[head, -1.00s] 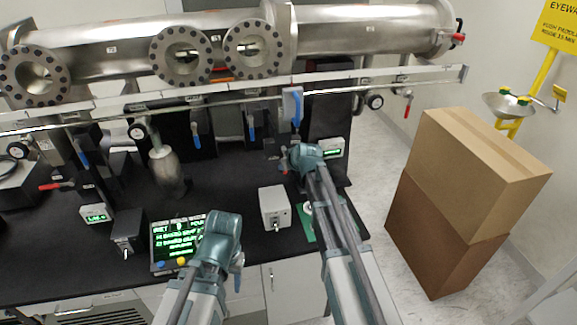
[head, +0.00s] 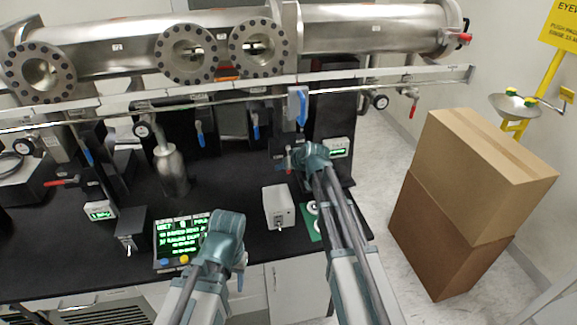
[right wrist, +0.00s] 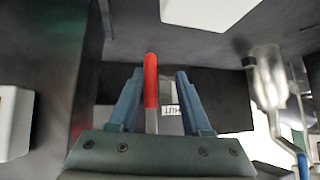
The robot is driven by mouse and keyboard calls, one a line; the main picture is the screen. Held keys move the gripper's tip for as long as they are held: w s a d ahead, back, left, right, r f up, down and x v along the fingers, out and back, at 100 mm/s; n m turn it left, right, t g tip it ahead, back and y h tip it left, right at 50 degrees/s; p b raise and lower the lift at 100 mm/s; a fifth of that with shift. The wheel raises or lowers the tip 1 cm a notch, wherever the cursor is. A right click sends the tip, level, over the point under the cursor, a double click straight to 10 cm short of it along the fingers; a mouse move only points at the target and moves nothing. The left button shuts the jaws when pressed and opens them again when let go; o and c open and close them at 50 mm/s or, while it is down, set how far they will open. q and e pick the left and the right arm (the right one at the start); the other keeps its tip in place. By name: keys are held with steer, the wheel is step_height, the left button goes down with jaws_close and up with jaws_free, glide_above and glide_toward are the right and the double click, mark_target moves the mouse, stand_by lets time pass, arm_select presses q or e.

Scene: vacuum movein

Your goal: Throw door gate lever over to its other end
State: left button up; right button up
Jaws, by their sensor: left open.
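A red-handled lever (right wrist: 151,85) stands upright between the two blue fingers of my right gripper (right wrist: 158,82) in the right wrist view. The fingers are apart, with a gap on at least the right side of the handle. A small white label (right wrist: 172,109) with dark letters sits just behind the lever. My left gripper (head: 240,280) is open and empty in front of the bench's front edge, pointing down.
A grey switch box (head: 279,205) stands on the black bench between my arms. A green-text display (head: 181,240) is left of it. A blue-handled valve (head: 298,107) hangs above my right wrist. Stacked cardboard boxes (head: 480,165) stand on the floor at right.

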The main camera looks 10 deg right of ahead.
steer(key=shift+d, duration=0.1)
stand_by(0.3)
steer(key=p+v, duration=0.9)
steer(key=v, duration=0.4)
steer(key=shift+s+r, duration=0.2)
steer(key=shift+s, duration=0.1)
steer(key=s+a+f+n+g+b, duration=0.1)
steer(key=s+a+f+g+b, duration=0.3)
steer(key=s+a+f, duration=0.55)
steer(key=s+a+f+g+h, duration=0.1)
steer(key=s+g+h, duration=0.1)
steer(key=s, duration=0.6)
steer(key=s+a+f+g+h, duration=0.1)
steer(key=s+a+g+h, duration=0.1)
steer(key=s, duration=0.7)
steer(key=shift+f+n+g+b, duration=0.3)
steer(key=shift+g+b, duration=0.15)
steer(key=shift+g, duration=0.05)
